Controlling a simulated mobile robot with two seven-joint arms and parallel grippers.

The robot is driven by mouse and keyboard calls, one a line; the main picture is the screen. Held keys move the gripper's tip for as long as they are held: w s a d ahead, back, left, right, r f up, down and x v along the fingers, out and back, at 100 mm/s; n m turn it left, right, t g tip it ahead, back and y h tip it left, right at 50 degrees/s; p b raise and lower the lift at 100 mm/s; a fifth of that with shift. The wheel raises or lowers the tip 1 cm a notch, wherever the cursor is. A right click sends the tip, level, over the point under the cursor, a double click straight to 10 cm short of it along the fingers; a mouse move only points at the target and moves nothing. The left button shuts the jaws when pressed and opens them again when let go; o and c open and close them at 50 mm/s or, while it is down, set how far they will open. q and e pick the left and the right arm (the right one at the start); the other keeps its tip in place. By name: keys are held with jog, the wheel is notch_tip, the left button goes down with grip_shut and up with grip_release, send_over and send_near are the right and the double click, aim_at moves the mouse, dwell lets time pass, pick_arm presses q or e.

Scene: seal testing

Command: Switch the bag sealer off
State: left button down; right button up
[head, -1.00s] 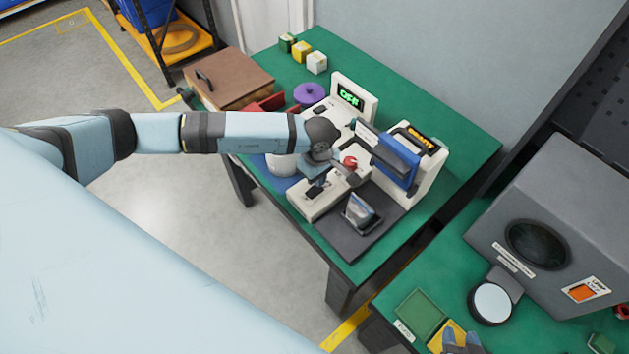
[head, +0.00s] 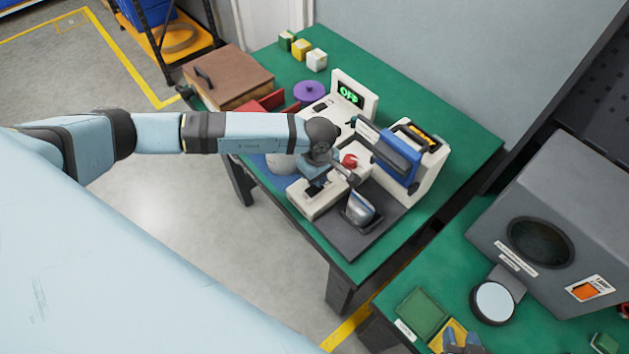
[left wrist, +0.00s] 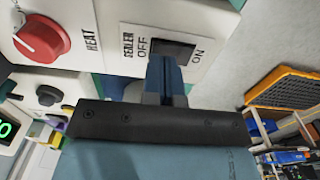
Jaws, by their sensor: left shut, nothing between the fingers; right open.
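The bag sealer (head: 328,203) is a pale machine on the green table, with a blue upper arm (head: 398,157) and a red heat knob (head: 349,161). In the left wrist view the knob (left wrist: 42,38) sits left of a black rocker switch (left wrist: 172,49) marked SEALER, OFF and ON. My left gripper (head: 318,184) is over the sealer's front panel. In the left wrist view its shut, empty fingertips (left wrist: 165,62) are at the switch's lower edge; contact cannot be told. My right gripper (head: 461,340) is open at the bottom edge, partly cut off.
A silvery pouch (head: 361,208) stands on the dark mat (head: 350,242) at the front. A brown box (head: 228,80) and a purple disc (head: 309,91) are further back. A grey chamber (head: 560,215) stands right.

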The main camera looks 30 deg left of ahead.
pick_arm(q)
jog(key=shift+f+b, duration=0.55)
jog(key=shift+f, duration=0.1)
pick_arm(e)
jog(key=shift+f, duration=0.65)
pick_arm(q)
jog(key=shift+r+p, duration=1.2)
jog(key=shift+r, duration=1)
pick_arm(e)
jog(key=shift+r, duration=1.3)
pick_arm(q)
jog(key=shift+r+p, duration=0.6)
jog(key=shift+r, duration=0.75)
pick_arm(e)
jog(key=shift+r, duration=0.6)
jog(key=shift+f, duration=0.15)
